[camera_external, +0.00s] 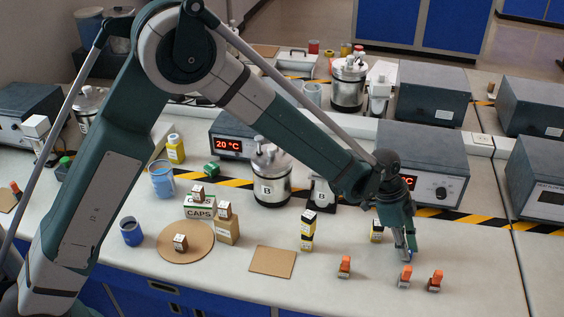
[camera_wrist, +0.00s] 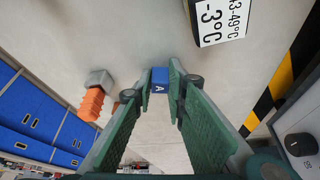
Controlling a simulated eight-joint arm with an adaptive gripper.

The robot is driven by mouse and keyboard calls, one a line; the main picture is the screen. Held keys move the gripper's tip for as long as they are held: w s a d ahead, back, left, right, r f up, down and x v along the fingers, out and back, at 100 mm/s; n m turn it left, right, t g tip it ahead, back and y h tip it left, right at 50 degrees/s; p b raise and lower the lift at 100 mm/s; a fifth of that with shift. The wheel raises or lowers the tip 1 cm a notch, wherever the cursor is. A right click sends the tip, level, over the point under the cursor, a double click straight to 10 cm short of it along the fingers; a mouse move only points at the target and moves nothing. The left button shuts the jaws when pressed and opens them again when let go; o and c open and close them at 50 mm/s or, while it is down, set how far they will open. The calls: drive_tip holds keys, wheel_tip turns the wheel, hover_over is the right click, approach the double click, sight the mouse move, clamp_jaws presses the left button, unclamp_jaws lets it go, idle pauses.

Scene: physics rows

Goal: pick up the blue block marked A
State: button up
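The blue block marked A (camera_wrist: 160,81) sits between the tips of my gripper (camera_wrist: 161,76) in the wrist view. The letter A shows on the face toward the camera. The green fingers close in on both sides of the block, with no clear gap. In the external view my gripper (camera_external: 408,252) points down at the right part of the bench. Only a small bit of blue (camera_external: 410,255) shows between its fingers there. I cannot tell whether the block rests on the bench or is just above it.
Orange-and-grey pieces (camera_external: 405,277) stand just in front of my gripper; one (camera_wrist: 97,92) shows left in the wrist view. A grey instrument box (camera_external: 440,160) stands behind. A cardboard square (camera_external: 272,262) lies farther left.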

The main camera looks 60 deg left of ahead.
drive_tip(key=shift+c, duration=0.3)
wheel_tip(320, 180, up, 10)
drive_tip(key=p, duration=0.1)
idle(0.7)
